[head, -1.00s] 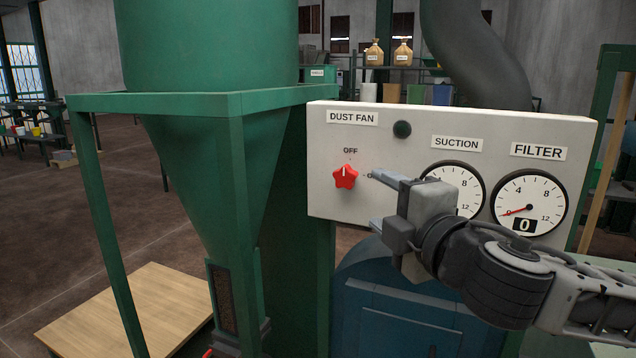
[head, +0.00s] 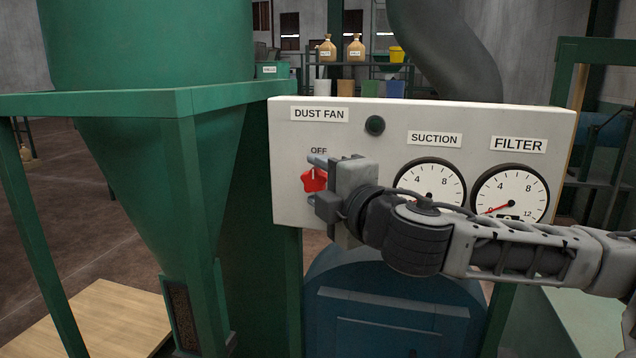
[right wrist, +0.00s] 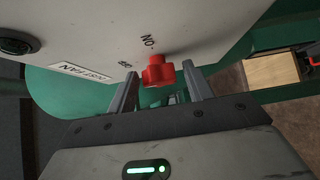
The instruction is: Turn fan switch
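The red fan switch knob (head: 314,180) is on the white control panel (head: 290,140), under the DUST FAN label and the OFF mark. My right gripper (head: 314,180) is at the knob, with its fingers reaching toward the panel and partly hiding the knob in the head view. In the right wrist view the knob (right wrist: 158,71) sits between the two open fingers (right wrist: 158,90), with a gap visible on each side. The ON mark shows beside the knob there. My left gripper is not in view.
The SUCTION gauge (head: 430,185) and the FILTER gauge (head: 510,192) are on the panel to the right, partly behind my right arm. A dark round indicator (head: 375,125) is above the knob. A green hopper (head: 150,190) stands close on the left.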

